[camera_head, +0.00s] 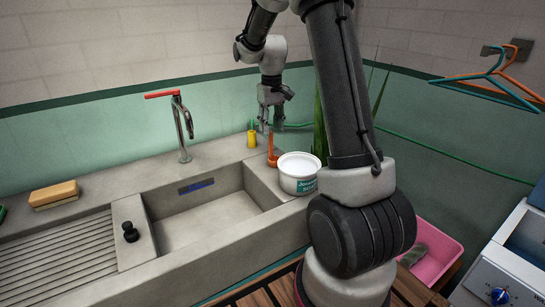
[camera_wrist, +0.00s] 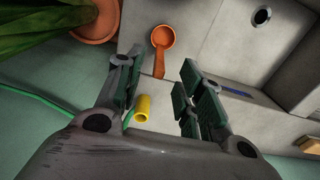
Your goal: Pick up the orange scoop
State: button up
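The orange scoop (camera_head: 272,158) is on the concrete ledge at the right end of the sink, just left of a white tub (camera_head: 298,173). In the wrist view the scoop (camera_wrist: 162,38) shows its round bowl at the far end and its handle pointing back toward my gripper. My gripper (camera_head: 271,108) hangs above the ledge, over the handle side of the scoop. The scoop's bowl is ahead of the fingertips.
A yellow cylinder (camera_head: 252,138) stands behind the scoop near the wall. A potted plant's terracotta pot (camera_wrist: 97,22) is left of the scoop in the wrist view. The sink basin (camera_head: 205,215) and red-handled tap (camera_head: 181,125) lie to the left. A green hose (camera_wrist: 35,97) runs nearby.

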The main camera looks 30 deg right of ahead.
aim_at(271, 146)
jog(key=f, duration=0.9)
jog(key=shift+w, duration=0.4)
grip_shut()
